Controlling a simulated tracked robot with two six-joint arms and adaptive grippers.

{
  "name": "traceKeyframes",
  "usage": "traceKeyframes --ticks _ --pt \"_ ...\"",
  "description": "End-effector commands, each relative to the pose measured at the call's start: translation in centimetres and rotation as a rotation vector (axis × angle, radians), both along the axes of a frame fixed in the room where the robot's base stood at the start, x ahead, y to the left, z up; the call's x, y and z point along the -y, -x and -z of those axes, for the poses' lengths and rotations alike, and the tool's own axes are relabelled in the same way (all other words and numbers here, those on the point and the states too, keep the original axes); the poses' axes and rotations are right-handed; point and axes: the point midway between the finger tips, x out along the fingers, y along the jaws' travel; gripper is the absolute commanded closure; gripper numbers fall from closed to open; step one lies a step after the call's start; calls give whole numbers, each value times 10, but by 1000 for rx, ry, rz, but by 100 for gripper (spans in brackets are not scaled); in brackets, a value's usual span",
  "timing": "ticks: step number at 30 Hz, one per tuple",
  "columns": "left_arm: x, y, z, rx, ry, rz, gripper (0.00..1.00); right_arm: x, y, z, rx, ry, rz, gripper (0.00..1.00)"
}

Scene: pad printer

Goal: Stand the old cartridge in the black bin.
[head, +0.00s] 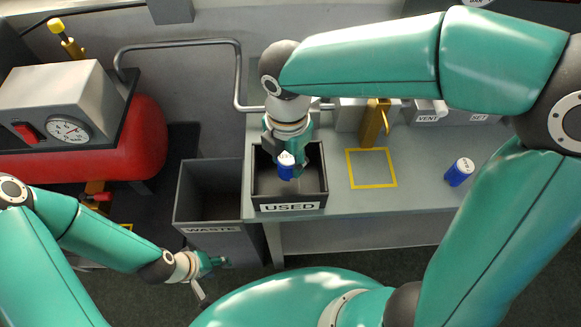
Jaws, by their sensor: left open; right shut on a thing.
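The black bin (289,207), labelled USED, sits on the bench near its left end. My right gripper (287,158) points down over the bin's opening and is shut on a blue cartridge with a whitish top (286,171), which I take as the old cartridge. The cartridge looks roughly upright within the bin's outline; I cannot tell whether it touches the floor. The fingers partly hide it. A second blue cartridge with a white end (459,173) is on the bench at the right. My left gripper (216,279) is open and empty, low in front of the waste bin.
A grey waste bin (219,244) stands on the floor left of the bench (330,203). A yellow square outline (371,183) and a yellow post (373,125) are right of the black bin. A red tank (140,140) with a gauge box is at the left. The bench's front right is clear.

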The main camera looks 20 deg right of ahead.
Motion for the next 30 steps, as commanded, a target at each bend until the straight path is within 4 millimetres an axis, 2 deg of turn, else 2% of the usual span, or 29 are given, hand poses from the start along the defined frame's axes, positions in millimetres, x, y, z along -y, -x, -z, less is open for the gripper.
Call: traceKeyframes --ticks 6,9,21,22,26,30 --pt "0 0 5 0 0 0 50 1 1 30 -6 2 1 100" --pt "0 0 6 0 0 0 50 1 1 40 -3 1 1 100" --pt "0 0 8 0 0 0 50 1 1 45 -1 0 2 100" --pt "0 0 7 0 0 0 50 1 1 44 -1 0 2 54" --pt "0 0 7 0 0 0 50 1 1 43 -1 0 2 34" --pt "0 0 7 0 0 0 50 1 1 43 -1 0 2 34"
